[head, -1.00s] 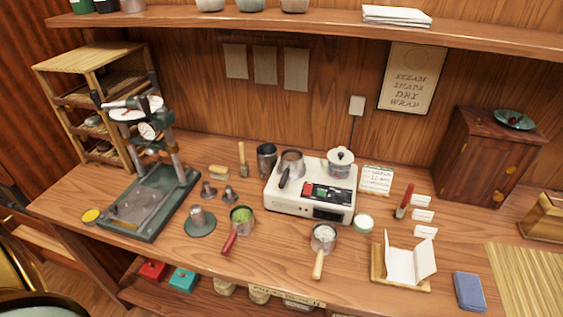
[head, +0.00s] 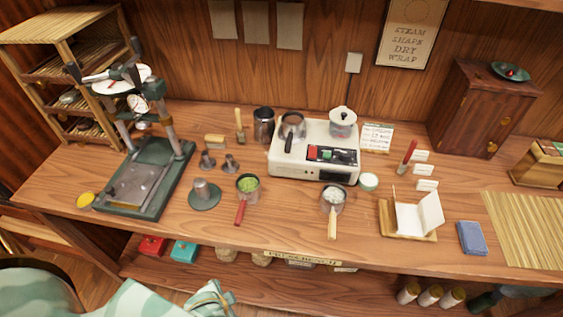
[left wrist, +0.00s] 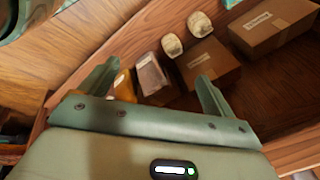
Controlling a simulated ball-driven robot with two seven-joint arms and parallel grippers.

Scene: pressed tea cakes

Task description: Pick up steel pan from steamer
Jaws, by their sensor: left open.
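The steel pan (head: 291,124) with a dark handle sits on the left part of the white steamer (head: 286,166), its handle pointing toward the front. My left arm shows at the bottom left of the head view, in front of the bench and well apart from the pan. In the left wrist view my left gripper (left wrist: 152,80) is open with nothing between its fingers, facing goods low down. The pan is not in that view. My right gripper is not in view.
A red-handled pan of green stuff (head: 248,187) and a wooden-handled pan of white stuff (head: 333,199) stand before the steamer. A tall press (head: 145,185) is at left. Cartons (left wrist: 208,68) lie below the bench.

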